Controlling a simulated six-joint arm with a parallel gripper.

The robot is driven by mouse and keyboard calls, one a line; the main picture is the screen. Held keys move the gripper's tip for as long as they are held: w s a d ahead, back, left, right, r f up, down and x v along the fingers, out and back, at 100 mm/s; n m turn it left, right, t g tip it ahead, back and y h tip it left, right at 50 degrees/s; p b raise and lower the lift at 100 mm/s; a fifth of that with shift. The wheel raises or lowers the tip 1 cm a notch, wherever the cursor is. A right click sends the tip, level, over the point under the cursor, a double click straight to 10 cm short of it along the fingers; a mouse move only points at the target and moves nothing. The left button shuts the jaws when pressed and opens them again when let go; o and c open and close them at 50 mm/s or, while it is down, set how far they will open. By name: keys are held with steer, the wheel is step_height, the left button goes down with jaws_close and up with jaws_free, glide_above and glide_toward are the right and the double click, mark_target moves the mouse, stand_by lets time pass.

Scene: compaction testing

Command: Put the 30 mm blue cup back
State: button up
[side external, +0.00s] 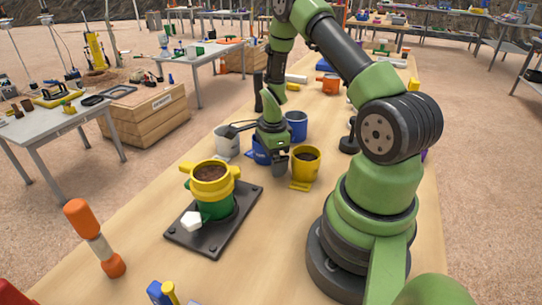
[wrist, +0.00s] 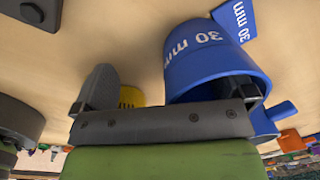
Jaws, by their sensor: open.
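The blue cup marked 30 mm (wrist: 205,55) shows large in the wrist view, its open mouth facing the camera. A blue tag (wrist: 237,18) also marked 30 mm is beside it. My gripper (wrist: 172,95) is open; its right finger overlaps the cup's mouth, and its left finger stands apart from the cup. Contact cannot be told. In the side view my gripper (side external: 273,155) is low over the table, partly hiding a blue cup (side external: 257,151). Another blue cup (side external: 297,124) stands just behind; its label cannot be read there.
A yellow-green mould (side external: 212,190) filled with soil stands on a dark plate (side external: 190,239). An orange-handled tool (side external: 95,238) is at the front left.

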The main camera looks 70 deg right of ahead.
step_height(320, 180, up, 8)
steer(key=shift+s+a+f, duration=0.2)
steer(key=shift+f, duration=0.05)
stand_by(1.3)
stand_by(0.3)
steer(key=s+a+r+n+t, duration=0.2)
steer(key=a+r+n+t, duration=0.3)
steer(key=a+r+n, duration=1.2)
steer(key=s+a+r+n+t+y, duration=0.1)
steer(key=s+a+r+n, duration=0.3)
steer(key=s, duration=0.4)
steer(key=shift+a+r+n+t+y, duration=0.3)
steer(key=shift+r+n+y, duration=0.4)
steer(key=shift+r+n, duration=0.15)
